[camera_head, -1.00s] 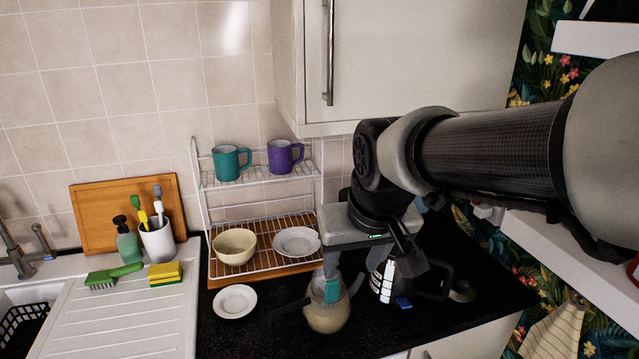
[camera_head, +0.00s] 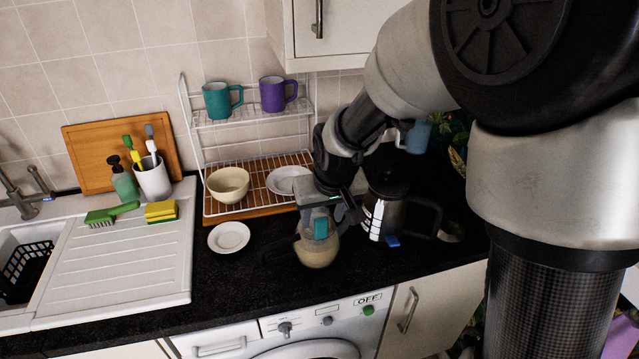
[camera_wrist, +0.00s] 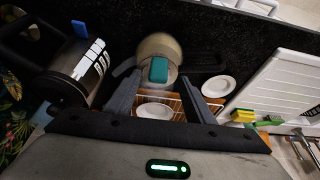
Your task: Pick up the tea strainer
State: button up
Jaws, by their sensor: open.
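My gripper (camera_head: 320,207) is open, pointing down over a beige, glass-like jug (camera_head: 317,252) with a dark handle on its left. In the wrist view my gripper's fingers (camera_wrist: 160,82) stand apart on either side of a teal block (camera_wrist: 158,70) at the jug (camera_wrist: 158,46). The teal block (camera_head: 321,229) also shows at the jug's top in the head view. I cannot tell for sure whether this teal block is the tea strainer, or whether the fingers touch it. The fingers partly hide the jug's top.
A dark kettle-like pot (camera_head: 388,208) stands close on the right. A white saucer (camera_head: 229,237) lies to the left. Behind is a wire rack (camera_head: 195,150) with a bowl (camera_head: 228,184), a plate (camera_head: 288,180) and mugs (camera_head: 217,100). The front-left counter (camera_head: 230,285) is clear.

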aim_at(322, 231)
jog(key=x, duration=0.3)
jog(key=s+x, duration=0.1)
jog(key=x, duration=0.1)
jog(key=shift+w+d+f+p, duration=0.15)
jog(key=shift+d+f+p, duration=0.2)
jog(key=shift+f, duration=0.1)
jog(key=shift+w+a+f, duration=0.15)
jog(key=shift+f, duration=0.2)
